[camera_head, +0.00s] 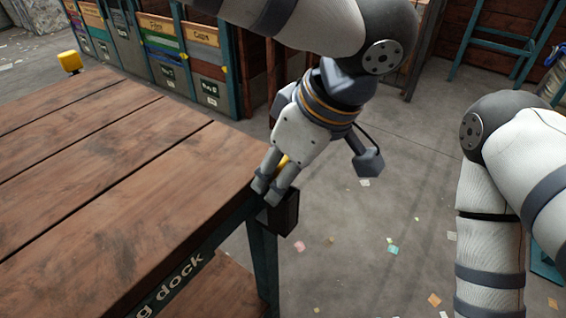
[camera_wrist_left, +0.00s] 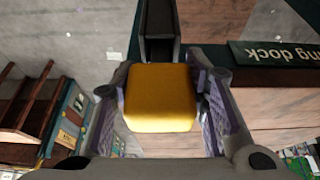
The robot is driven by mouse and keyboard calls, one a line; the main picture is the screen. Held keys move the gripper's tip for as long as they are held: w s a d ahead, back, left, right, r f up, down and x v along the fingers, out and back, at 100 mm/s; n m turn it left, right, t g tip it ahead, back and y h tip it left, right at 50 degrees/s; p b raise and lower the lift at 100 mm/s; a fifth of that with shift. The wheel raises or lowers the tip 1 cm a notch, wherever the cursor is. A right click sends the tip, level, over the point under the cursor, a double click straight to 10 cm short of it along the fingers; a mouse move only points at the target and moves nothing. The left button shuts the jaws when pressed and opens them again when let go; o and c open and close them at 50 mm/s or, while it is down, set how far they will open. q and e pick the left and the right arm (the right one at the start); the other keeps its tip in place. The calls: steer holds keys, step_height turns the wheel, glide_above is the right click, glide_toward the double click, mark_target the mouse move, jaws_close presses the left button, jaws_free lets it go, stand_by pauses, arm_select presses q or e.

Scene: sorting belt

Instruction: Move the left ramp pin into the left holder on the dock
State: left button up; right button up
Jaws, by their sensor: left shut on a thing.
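My left gripper (camera_head: 269,190) is shut on a yellow ramp pin at the dock's near-right corner. In the head view only a sliver of the pin (camera_head: 283,161) shows behind the fingers. In the left wrist view the pin's block-shaped yellow head (camera_wrist_left: 160,98) sits between both fingers. A black holder (camera_head: 284,214) is on the dock's side at this corner, just below the fingertips. It also shows as a dark channel in the left wrist view (camera_wrist_left: 160,30), lined up with the pin. I cannot tell how far the pin is inside it.
The wooden dock top (camera_head: 110,170) is bare. Another yellow block (camera_head: 69,61) stands at its far corner. Labelled bins (camera_head: 160,55) line the back. My right arm is at the right, its gripper outside the view. The floor between has only paper scraps.

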arm_select(q)
steer(key=shift+f, duration=0.35)
steer(key=o, duration=1.5)
steer(key=shift+c, duration=0.2)
steer(key=shift+r, duration=0.1)
steer(key=v, duration=1.2)
steer(key=shift+a, duration=0.1)
